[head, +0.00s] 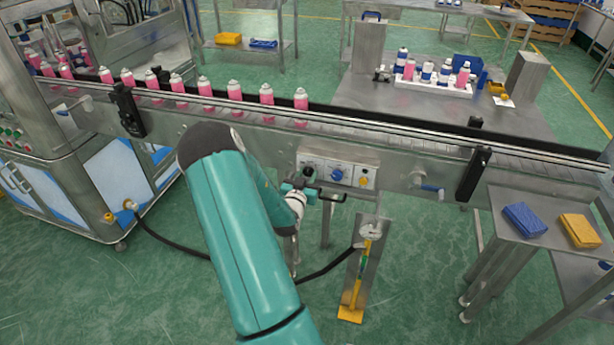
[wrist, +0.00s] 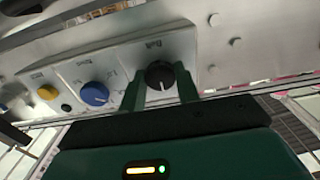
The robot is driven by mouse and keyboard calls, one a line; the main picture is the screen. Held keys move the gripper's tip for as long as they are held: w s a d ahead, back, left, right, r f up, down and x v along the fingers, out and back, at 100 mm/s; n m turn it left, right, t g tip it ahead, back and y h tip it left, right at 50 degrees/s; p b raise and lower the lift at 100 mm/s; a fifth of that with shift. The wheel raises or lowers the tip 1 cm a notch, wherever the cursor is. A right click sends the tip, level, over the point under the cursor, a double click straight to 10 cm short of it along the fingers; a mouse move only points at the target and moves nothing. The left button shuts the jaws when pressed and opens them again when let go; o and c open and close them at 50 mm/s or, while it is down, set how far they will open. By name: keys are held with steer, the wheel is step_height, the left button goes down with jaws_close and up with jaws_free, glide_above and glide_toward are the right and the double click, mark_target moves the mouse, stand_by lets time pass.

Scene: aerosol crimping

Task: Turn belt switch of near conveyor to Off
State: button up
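The near conveyor (head: 400,148) runs across the head view, with a switch panel (head: 323,163) on its front side. In the wrist view a black knob (wrist: 160,74) stands on that panel under a label that seems to read "Belt". A pale mark shows on the knob's lower edge. My gripper (wrist: 161,88) has one finger on each side of the black knob, very close to it. Whether the fingers press on it is unclear. In the head view my gripper (head: 312,190) is at the panel's left end, and my arm partly hides the area.
A blue knob (wrist: 95,94) and a yellow button (wrist: 47,92) sit beside the black knob. A blue-handled crank (head: 432,190) sticks out farther right. Pink cans (head: 235,91) line the belt. A stand with a yellow foot (head: 350,312) is below the panel.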

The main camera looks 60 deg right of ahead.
steer(key=shift+n, duration=0.3)
steer(key=shift+c, duration=0.2)
steer(key=n, duration=0.4)
steer(key=shift+n, duration=2.7)
steer(key=o, duration=1)
steer(key=shift+a, duration=0.1)
steer(key=a, duration=0.4)
steer(key=s+a, duration=0.1)
steer(key=a, duration=0.4)
steer(key=s+a, duration=0.1)
steer(key=a, duration=0.3)
steer(key=shift+s+a, duration=0.15)
steer(key=shift+a, duration=0.1)
